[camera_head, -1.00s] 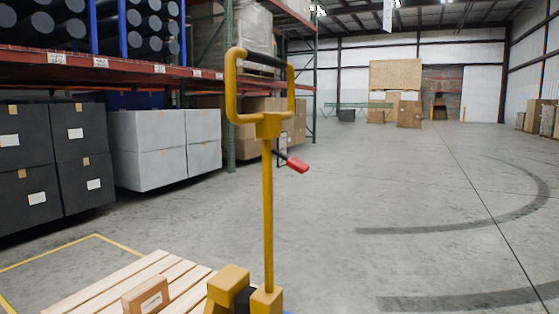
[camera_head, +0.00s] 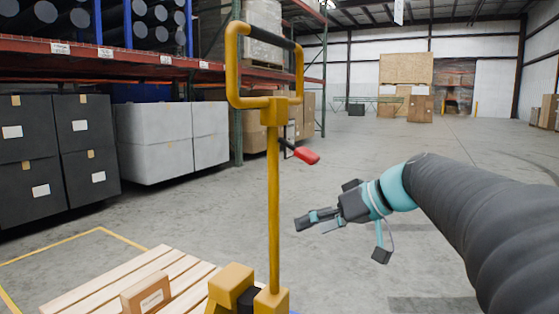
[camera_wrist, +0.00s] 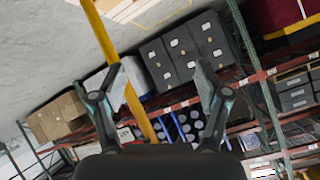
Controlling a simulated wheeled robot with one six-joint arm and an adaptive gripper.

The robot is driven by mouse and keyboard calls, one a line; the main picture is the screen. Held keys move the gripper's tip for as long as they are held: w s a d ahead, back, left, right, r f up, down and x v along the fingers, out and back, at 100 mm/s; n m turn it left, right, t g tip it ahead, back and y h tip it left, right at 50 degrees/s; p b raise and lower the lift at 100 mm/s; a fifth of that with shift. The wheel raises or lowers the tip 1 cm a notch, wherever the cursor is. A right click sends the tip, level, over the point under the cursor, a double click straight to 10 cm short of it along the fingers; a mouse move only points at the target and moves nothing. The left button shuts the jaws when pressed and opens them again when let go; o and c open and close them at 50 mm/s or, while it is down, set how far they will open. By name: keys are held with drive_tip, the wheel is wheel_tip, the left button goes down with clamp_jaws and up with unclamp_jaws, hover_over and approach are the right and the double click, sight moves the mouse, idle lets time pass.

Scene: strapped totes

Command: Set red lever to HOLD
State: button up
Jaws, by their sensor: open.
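The red lever (camera_head: 306,155) sticks out to the right of the yellow pallet jack handle column (camera_head: 273,210), on a short dark arm below the loop grip (camera_head: 265,100). It tilts down to the right. My gripper (camera_head: 302,224) is in the head view, right of the column and below the lever, apart from both. Its fingers are spread and hold nothing. In the wrist view my gripper (camera_wrist: 160,93) is open, with the yellow column (camera_wrist: 122,65) crossing behind its fingers. I cannot make out the red lever in the wrist view. No HOLD mark is readable.
Shelving with dark and white crates (camera_head: 165,140) lines the left. Open concrete floor (camera_head: 400,140) lies behind and to the right.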

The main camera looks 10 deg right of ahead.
drive_tip(key=w+d+r+n+t+y, duration=0.2)
drive_tip(key=w+d+r+y, duration=0.1)
drive_tip(key=w+d+r, duration=0.3)
drive_tip(key=n+t+y+b, duration=0.1)
drive_tip(key=n+t+y, duration=0.1)
drive_tip(key=n, duration=0.2)
approach(311, 154)
drive_tip(key=x, duration=1.2)
drive_tip(key=shift+w+f, duration=0.1)
drive_tip(key=shift+w, duration=0.05)
clamp_jaws()
drive_tip(key=shift+p, duration=0.4)
